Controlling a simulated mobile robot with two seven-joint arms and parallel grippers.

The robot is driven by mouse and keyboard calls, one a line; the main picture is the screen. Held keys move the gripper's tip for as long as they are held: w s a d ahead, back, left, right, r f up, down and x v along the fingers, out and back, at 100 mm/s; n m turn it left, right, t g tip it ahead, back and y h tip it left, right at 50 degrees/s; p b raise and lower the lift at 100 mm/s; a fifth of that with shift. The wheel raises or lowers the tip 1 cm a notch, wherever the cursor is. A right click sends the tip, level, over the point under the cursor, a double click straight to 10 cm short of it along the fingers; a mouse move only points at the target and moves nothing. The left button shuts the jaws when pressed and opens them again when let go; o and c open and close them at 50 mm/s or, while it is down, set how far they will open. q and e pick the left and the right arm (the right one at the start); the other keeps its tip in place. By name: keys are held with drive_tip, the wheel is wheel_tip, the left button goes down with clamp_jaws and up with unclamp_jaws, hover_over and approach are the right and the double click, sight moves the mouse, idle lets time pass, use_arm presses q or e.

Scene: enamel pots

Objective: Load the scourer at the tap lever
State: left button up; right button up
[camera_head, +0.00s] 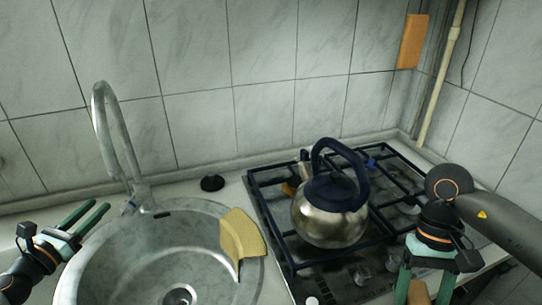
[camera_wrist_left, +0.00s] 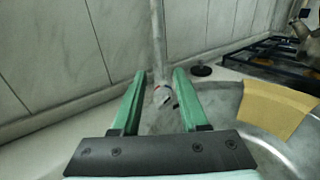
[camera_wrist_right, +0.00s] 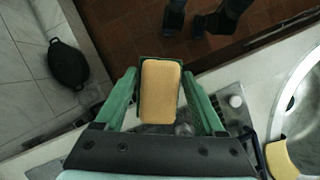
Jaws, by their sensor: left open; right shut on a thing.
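The grey tap (camera_head: 118,140) stands at the back left of the sink. Its small lever (camera_head: 129,207) with a red and blue mark is low on the tap base; in the left wrist view the lever (camera_wrist_left: 163,96) shows between the fingertips, apart from them. My left gripper (camera_head: 91,208) is open and empty left of the tap. My right gripper (camera_head: 423,284), at the front right of the hob, is shut on a yellow-orange scourer with a dark green edge. The scourer (camera_wrist_right: 160,92) fills the space between the fingers in the right wrist view.
A yellow cloth (camera_head: 242,236) hangs over the right rim of the round sink (camera_head: 120,250). A steel kettle (camera_head: 330,220) stands on the hob (camera_head: 270,208). A black plug (camera_head: 212,183) lies on the counter behind the sink. An orange block (camera_head: 411,41) is on the wall.

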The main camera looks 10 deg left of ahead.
use_arm(q)
drive_tip(key=p, duration=0.1)
hover_over(131, 198)
drive_tip(key=shift+w+a, duration=0.2)
drive_tip(key=shift+w, duration=0.05)
idle(0.3)
drive_tip(key=shift+c, duration=0.4)
clamp_jaws()
idle(1.0)
